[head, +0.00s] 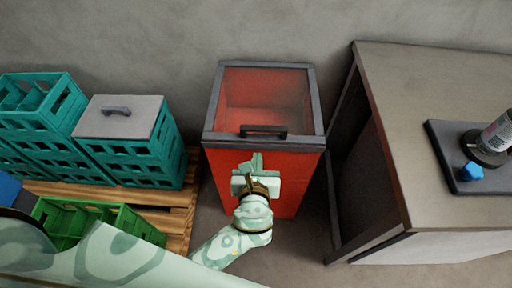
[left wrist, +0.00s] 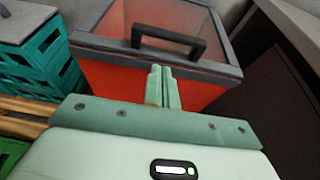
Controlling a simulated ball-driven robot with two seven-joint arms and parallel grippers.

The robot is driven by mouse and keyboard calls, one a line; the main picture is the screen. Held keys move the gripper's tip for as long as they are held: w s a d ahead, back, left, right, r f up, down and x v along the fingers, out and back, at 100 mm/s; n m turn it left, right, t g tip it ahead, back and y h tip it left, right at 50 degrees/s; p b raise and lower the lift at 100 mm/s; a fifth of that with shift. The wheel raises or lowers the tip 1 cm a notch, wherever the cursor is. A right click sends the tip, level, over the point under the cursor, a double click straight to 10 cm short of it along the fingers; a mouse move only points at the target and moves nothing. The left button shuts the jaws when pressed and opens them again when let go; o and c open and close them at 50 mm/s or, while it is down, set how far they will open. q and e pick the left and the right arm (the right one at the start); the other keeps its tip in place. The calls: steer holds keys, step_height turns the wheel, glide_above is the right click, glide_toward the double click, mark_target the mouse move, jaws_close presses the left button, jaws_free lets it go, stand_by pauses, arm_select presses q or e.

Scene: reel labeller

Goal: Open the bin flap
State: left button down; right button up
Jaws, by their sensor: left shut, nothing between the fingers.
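The red bin (head: 225,172) stands on the floor between the crates and the table. Its flap (head: 266,90) is a see-through panel in a dark grey frame, lying closed over the top. A black handle (head: 263,131) sits on the flap's front edge, and it also shows in the left wrist view (left wrist: 168,38). My left gripper (head: 257,160) is shut and empty in front of the bin, a little short of the handle. In the left wrist view its fingertips (left wrist: 161,70) point toward the handle, apparently apart from it. My right gripper is not in view.
Teal crates (head: 128,158) stand on a wooden pallet (head: 178,212) at the left, one with a grey handled lid (head: 120,117). A green crate (head: 85,218) is in front. A table (head: 400,90) at the right carries a dark tray (head: 450,160) with a bottle and blue knob. The wall is behind.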

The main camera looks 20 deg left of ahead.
mark_target(258, 140)
arm_select(q)
steer(key=b+x, duration=0.3)
steer(key=x, duration=0.6)
steer(key=shift+s+f, duration=0.1)
steer(key=shift+f, duration=0.05)
steer(key=shift+w+a, duration=0.1)
steer(key=shift+w, duration=0.3)
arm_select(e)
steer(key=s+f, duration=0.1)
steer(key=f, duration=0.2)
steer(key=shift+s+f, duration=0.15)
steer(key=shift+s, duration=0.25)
